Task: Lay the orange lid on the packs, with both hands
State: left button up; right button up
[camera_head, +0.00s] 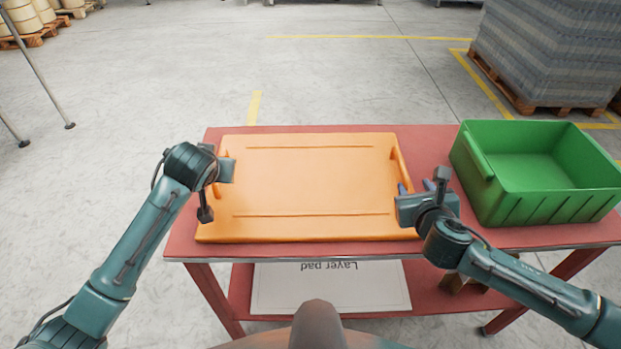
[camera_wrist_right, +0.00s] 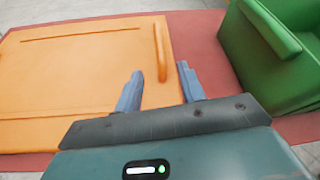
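The orange lid (camera_head: 310,185) is a flat slab on the red table, with a raised handle bar at each short side. Its right handle (camera_head: 402,165) also shows in the right wrist view (camera_wrist_right: 159,50). My right gripper (camera_head: 415,186) is open; in the right wrist view its two fingers (camera_wrist_right: 160,72) are apart, with the near end of the handle just ahead between them. My left gripper (camera_head: 216,184) is at the lid's left handle; its fingers are mostly hidden, so I cannot tell whether it holds the handle.
A green open crate (camera_head: 550,208) stands on the red table (camera_head: 435,145), right of the lid and close to my right gripper. A white layer pad (camera_head: 330,290) lies on the lower shelf. Wrapped pallet stock (camera_head: 550,50) stands on the floor behind.

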aim_at(403, 168)
pick_arm(q)
jog(key=x, duration=1.2)
jog(key=shift+w+a+f, duration=0.1)
jog(key=shift+w+f, duration=0.15)
pick_arm(e)
jog(key=x, duration=1.2)
jog(key=shift+w+a+f, duration=0.1)
jog(key=shift+w+a, duration=0.05)
jog(key=shift+w, duration=0.2)
pick_arm(q)
grip_shut()
pick_arm(e)
jog(key=c, duration=0.5)
grip_shut()
pick_arm(q)
jog(key=shift+r, duration=0.2)
